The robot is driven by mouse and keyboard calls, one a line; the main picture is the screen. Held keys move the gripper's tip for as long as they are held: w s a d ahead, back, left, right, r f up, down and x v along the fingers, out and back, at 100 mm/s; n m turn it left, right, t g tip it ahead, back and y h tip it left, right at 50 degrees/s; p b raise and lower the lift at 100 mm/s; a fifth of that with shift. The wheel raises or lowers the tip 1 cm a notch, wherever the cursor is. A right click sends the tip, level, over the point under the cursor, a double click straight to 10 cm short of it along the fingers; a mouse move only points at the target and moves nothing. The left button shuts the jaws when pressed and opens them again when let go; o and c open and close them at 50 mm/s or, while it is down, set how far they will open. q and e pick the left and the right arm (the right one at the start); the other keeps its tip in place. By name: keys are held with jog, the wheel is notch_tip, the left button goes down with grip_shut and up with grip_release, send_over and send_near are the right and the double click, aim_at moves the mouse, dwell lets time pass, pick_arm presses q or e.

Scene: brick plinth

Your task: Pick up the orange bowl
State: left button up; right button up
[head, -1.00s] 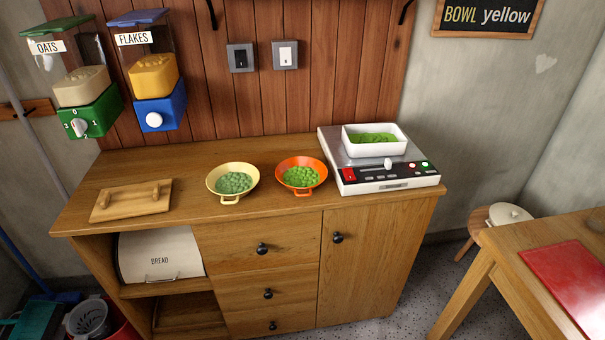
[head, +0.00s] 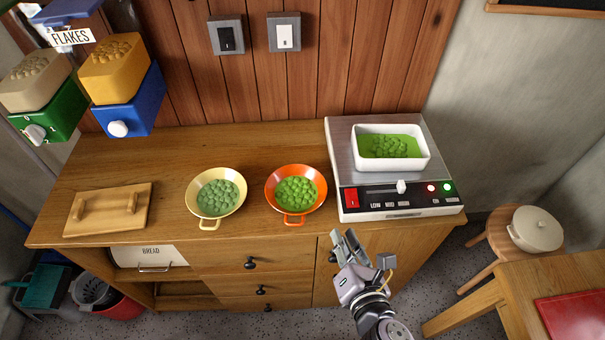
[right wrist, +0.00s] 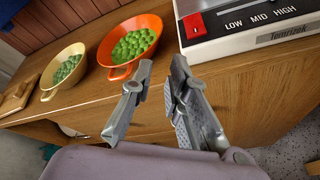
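The orange bowl (head: 281,200) stands upright on the wooden cabinet top, filled with green round pieces. It has a small handle loop at its front rim. It also shows in the right wrist view (right wrist: 118,72), ahead and to the left of the fingers. My right gripper (head: 346,245) is in front of the cabinet, to the front right of the orange bowl and apart from it. In the right wrist view its two fingers (right wrist: 158,85) are spread with nothing between them. My left gripper is not in view.
A yellow bowl (head: 208,207) with green pieces stands left of the orange one. A hot plate (head: 345,153) bearing a white dish (head: 392,170) stands close on the right. A wooden board (head: 84,220) lies at the left. Food dispensers (head: 132,105) hang above the back left.

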jog(key=p, duration=0.1)
send_near(325, 193)
jog(key=x, duration=0.2)
jog(key=p+x, duration=0.1)
jog(key=x, duration=0.1)
jog(key=shift+a, duration=0.25)
jog(key=shift+x, duration=0.85)
jog(key=x, duration=0.1)
jog(key=p+x, duration=0.1)
jog(key=x, duration=0.3)
jog(key=shift+d, duration=0.25)
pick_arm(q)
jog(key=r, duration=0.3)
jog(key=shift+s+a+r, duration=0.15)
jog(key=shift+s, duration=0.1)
pick_arm(e)
jog(key=shift+s, duration=0.1)
jog(key=shift+c, duration=0.2)
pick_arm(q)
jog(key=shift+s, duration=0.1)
pick_arm(e)
grip_shut()
